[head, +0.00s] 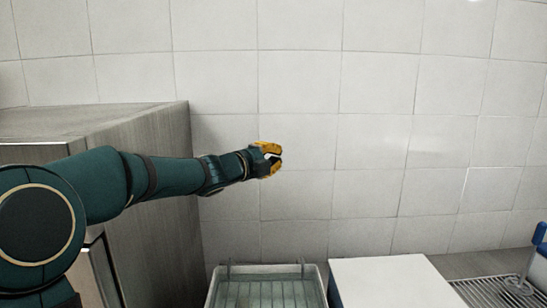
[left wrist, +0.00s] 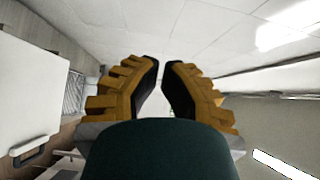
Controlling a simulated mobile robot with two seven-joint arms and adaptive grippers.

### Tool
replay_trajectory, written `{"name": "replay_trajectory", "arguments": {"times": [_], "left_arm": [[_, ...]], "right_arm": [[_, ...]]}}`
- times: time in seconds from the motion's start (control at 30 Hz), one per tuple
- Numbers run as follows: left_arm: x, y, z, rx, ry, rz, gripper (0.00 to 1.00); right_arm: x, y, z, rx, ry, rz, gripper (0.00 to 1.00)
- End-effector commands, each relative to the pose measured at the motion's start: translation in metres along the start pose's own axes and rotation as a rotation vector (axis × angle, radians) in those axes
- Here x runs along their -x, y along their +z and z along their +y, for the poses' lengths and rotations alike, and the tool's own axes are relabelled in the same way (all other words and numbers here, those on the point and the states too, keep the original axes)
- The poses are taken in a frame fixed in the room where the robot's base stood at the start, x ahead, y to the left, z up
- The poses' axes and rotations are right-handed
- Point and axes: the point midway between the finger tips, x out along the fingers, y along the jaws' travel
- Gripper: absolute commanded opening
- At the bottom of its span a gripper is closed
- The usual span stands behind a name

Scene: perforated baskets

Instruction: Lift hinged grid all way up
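A pale perforated basket (head: 214,289) stands at the bottom of the head view, cut off by the picture's edge. A slatted greenish grid (head: 265,294) shows inside its rim, with two thin upright brackets at the back edge. I cannot tell whether this grid is the hinged one. My left gripper (head: 275,159) is stretched out in front of the tiled wall, well above the basket. Its yellow fingers with black pads also show in the left wrist view (left wrist: 161,66), with a narrow gap between the tips and nothing held. My right gripper is out of view.
A white flat-topped box (head: 390,282) stands right of the basket. A wire rack (head: 490,291) and a blue item (head: 541,236) are at the far right. The space before the wall is clear.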

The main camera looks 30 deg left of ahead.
Motion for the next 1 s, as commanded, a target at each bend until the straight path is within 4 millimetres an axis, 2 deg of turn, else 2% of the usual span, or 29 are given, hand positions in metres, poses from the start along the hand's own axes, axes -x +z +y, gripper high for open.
{"name": "replay_trajectory", "arguments": {"times": [0.53, 1.0], "left_arm": [[0.004, 0.000, 0.000, 0.000, 0.000, -0.001, 0.00], [0.068, 0.000, 0.000, -0.001, 0.000, -0.001, 0.00]], "right_arm": [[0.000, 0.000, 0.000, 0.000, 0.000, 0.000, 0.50], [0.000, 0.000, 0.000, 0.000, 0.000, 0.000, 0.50]]}}
